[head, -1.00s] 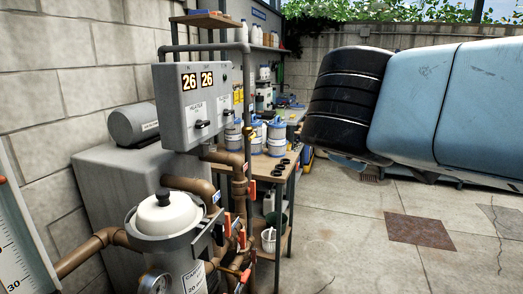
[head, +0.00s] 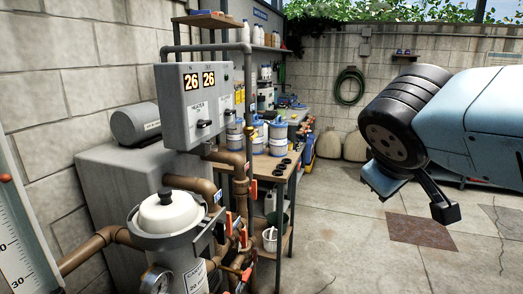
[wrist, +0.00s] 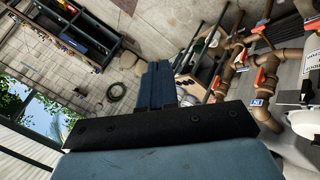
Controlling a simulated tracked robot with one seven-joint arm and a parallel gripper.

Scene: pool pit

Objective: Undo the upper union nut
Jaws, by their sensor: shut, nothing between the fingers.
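Brown pipework (head: 237,165) runs down beside the pump control box in the head view. A thicker brown collar (head: 241,187) sits on its vertical run; I cannot tell surely whether it is the upper union nut. The brown pipes and fittings (wrist: 268,112) also show at the right of the wrist view. My gripper (wrist: 159,70) points away from the wrist camera with its blue fingers together and nothing between them. It is well apart from the pipes, which lie to its right in the wrist view. In the head view my arm's end is at the right, left of its blue link.
A white-lidded filter housing (head: 167,215) stands in front of the pipes. Orange valve handles (head: 230,222) stick out beside them. A grey control box (head: 195,105) is above, and a workbench (head: 272,166) with tubs is behind. The concrete floor (head: 340,235) is open at the right.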

